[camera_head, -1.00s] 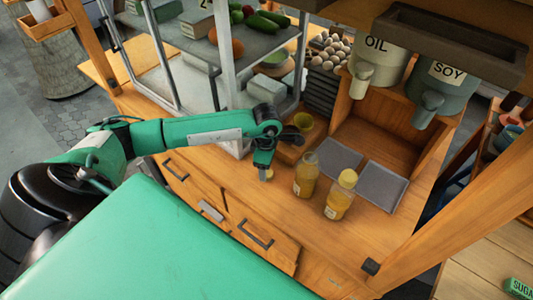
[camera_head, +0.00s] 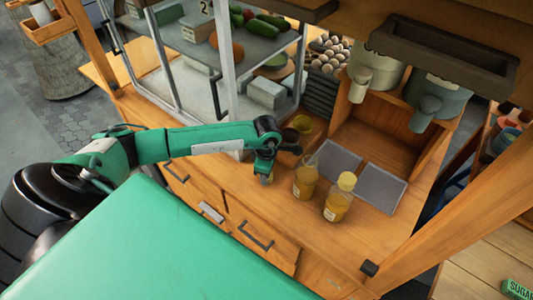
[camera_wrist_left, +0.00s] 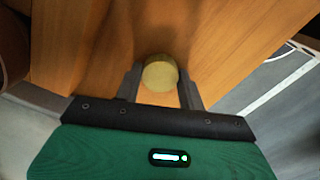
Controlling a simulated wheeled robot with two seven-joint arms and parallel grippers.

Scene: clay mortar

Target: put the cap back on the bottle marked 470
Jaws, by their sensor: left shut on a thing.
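My left gripper (camera_head: 266,181) is over the wooden counter, left of the two bottles. It is shut on a round yellow cap (camera_wrist_left: 159,73), seen between its fingers in the left wrist view. I cannot tell whether the cap still touches the counter. An open-topped bottle (camera_head: 305,182) with amber contents stands upright just right of the gripper, apart from it. A second bottle (camera_head: 338,203) stands upright further right and wears a yellow cap (camera_head: 347,181). Both bottles have labels too small to read. My right gripper is not in view.
Two grey trays (camera_head: 383,188) lie behind the bottles. The counter (camera_head: 300,222) in front of the bottles is clear.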

